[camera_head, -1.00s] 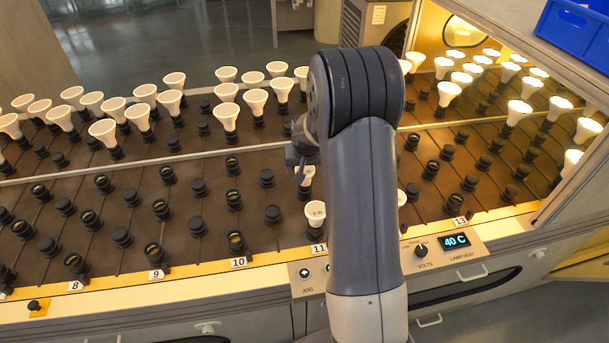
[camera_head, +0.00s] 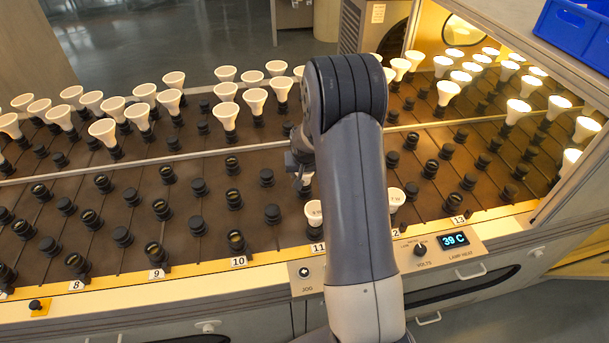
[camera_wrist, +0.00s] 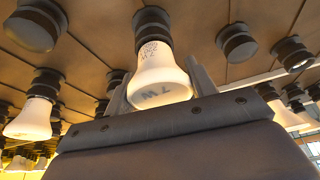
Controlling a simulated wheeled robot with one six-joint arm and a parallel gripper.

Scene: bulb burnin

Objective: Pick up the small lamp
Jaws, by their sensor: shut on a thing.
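In the head view, my arm hides most of the gripper (camera_head: 299,166) and the held lamp. A white lamp (camera_head: 314,212) stands near label 11, left of my arm, and another (camera_head: 396,198) stands just right of it.
Many dark empty sockets (camera_head: 197,187) fill the rack's near rows. White lamps (camera_head: 226,115) stand close together in the back rows. A lit chamber (camera_head: 520,108) with lamps is at the right. Another lamp (camera_wrist: 30,118) is left of the held one in the wrist view.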

